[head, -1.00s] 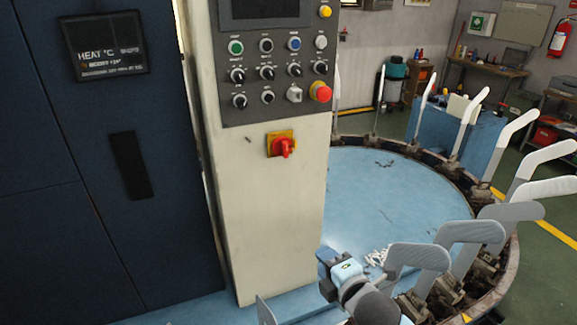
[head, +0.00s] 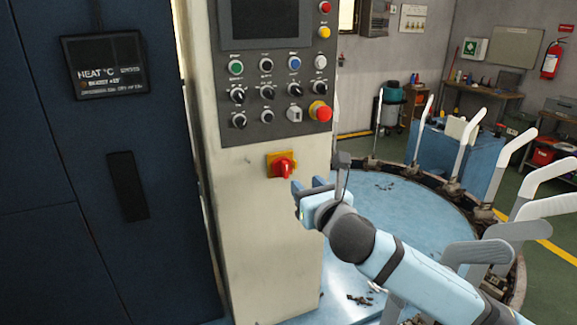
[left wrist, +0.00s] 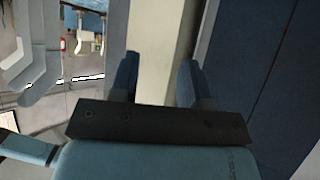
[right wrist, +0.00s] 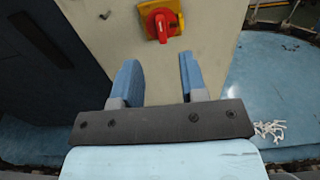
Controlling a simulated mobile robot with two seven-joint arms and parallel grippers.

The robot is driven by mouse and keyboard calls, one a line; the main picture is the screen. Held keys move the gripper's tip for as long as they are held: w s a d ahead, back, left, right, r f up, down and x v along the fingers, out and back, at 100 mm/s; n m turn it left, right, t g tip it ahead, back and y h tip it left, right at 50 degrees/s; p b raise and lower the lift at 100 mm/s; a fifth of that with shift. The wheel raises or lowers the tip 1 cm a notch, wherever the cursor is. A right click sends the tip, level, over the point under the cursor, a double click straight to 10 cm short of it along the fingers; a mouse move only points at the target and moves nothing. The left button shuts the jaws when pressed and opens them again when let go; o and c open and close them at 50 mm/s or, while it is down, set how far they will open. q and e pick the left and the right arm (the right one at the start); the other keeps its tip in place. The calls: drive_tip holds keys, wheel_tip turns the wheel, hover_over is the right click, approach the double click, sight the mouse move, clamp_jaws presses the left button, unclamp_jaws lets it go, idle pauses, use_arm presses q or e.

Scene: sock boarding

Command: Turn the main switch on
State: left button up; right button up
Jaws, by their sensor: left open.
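The main switch, a red rotary handle on a yellow plate (head: 282,166), is on the cream column (head: 265,240) below the button panel. It also shows in the right wrist view (right wrist: 161,21), beyond the fingertips. Its red handle looks roughly upright there. My right gripper (head: 308,187) is just below and right of the switch in the head view, apart from it. In the right wrist view its blue fingers (right wrist: 159,72) are spread with nothing between them. My left gripper (left wrist: 158,75) is open and empty in the left wrist view, with the cream column behind it; the head view does not show it.
The control panel (head: 270,80) above the switch carries several knobs and a red emergency button (head: 320,111). A dark blue cabinet (head: 70,220) stands left of the column. A round blue table (head: 400,205) with several white sock forms (head: 474,130) lies to the right.

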sight(287, 165)
drive_tip(key=p+x, duration=0.1)
drive_tip(key=x, duration=0.9)
drive_tip(key=shift+w+a, duration=0.15)
drive_tip(key=shift+w, duration=0.05)
clamp_jaws()
